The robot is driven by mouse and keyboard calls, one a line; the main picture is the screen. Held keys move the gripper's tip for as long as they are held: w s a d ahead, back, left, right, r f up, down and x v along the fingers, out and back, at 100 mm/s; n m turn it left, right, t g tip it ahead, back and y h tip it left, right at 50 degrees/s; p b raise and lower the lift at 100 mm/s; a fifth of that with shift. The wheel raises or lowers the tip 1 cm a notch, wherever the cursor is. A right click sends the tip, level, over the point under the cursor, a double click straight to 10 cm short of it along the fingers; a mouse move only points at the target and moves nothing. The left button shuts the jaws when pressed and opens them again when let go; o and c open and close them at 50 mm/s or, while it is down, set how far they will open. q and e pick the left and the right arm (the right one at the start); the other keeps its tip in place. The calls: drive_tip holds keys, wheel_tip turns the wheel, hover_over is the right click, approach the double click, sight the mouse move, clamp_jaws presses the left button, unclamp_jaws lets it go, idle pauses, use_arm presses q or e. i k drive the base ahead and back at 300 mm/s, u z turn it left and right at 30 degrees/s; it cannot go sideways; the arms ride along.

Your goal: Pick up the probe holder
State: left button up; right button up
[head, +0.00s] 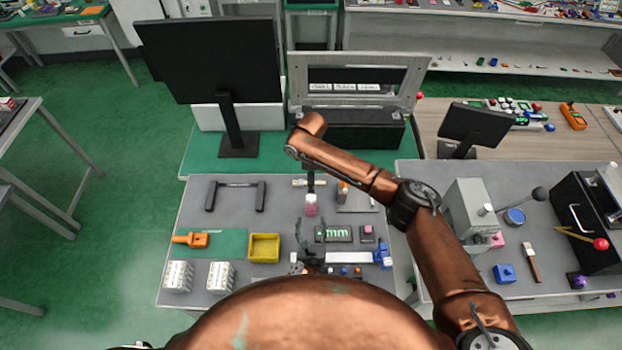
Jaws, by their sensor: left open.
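I cannot tell for certain which item is the probe holder. A black U-shaped bracket (236,195) stands at the back left of the grey bench, and an orange handled tool (191,240) lies on a green mat to its front left. My left gripper (312,228) is over the middle of the bench, its dark fingers apart and nothing seen between them; its arm is hidden by my copper body. A dark tray with green parts (333,234) is just right of it.
A yellow bin (264,247) and two white blocks (178,276) are on the left of the bench. A pink and white bottle (311,204) stands near the middle. A monitor (212,60) stands behind. The right-hand bench holds a lever fixture (474,215).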

sight(194, 240)
drive_tip(key=k, duration=1.5)
